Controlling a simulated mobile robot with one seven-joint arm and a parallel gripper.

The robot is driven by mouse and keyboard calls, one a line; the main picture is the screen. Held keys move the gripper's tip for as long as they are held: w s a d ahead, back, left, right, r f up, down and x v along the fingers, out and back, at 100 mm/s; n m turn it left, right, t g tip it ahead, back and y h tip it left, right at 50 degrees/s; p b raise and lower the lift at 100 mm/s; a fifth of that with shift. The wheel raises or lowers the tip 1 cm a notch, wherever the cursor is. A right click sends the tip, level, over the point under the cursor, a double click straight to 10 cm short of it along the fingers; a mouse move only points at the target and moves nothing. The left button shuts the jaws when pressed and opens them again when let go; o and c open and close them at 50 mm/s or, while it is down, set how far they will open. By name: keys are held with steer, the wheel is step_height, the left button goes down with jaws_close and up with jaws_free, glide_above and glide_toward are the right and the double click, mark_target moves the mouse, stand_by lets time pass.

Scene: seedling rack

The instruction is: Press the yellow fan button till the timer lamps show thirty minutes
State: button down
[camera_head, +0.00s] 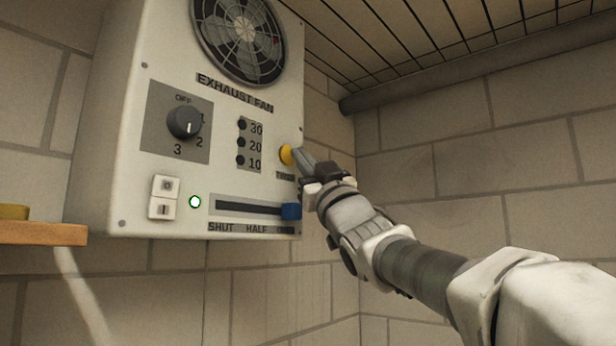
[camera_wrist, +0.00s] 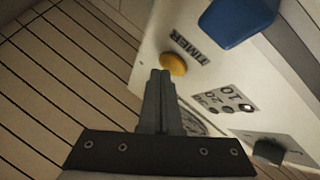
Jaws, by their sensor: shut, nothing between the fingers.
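The yellow fan button (camera_head: 286,155) sits at the right edge of the exhaust fan panel, above the word TIMER, and also shows in the wrist view (camera_wrist: 173,64). My gripper (camera_head: 298,153) is shut and empty. In the wrist view its tips (camera_wrist: 161,75) are right at the button; I cannot tell whether they touch it. The timer lamps (camera_head: 241,142) stand in a column marked 30, 20 and 10. All look dark in the head view. In the wrist view the lamp by the 10 (camera_wrist: 246,107) looks bright white; it may be lit or glare.
A dial (camera_head: 185,122) sits left of the lamps. A wooden shelf (camera_head: 40,233) stands at the left. The right side is bare wall.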

steer(key=shift+w+a, duration=0.25)
steer(key=shift+a, duration=0.1)
stand_by(0.7)
stand_by(0.4)
steer(key=shift+s+d+b, duration=0.35)
steer(key=shift+s+d, duration=0.15)
steer(key=shift+d, duration=0.15)
steer(key=s+d, duration=0.1)
steer(key=d, duration=0.1)
steer(key=s+d+b, duration=0.1)
steer(key=s+d, duration=0.1)
stand_by(0.3)
stand_by(2.7)
steer(key=s+d+n, duration=0.1)
steer(key=n, duration=0.4)
steer(key=s+n+h, duration=0.1)
steer(key=n, duration=0.4)
steer(key=s+d+n+t+h, duration=0.1)
steer(key=n, duration=0.4)
steer(key=shift+d+r+p, duration=0.15)
steer(key=shift+d+p, duration=0.2)
steer(key=shift+p, duration=0.05)
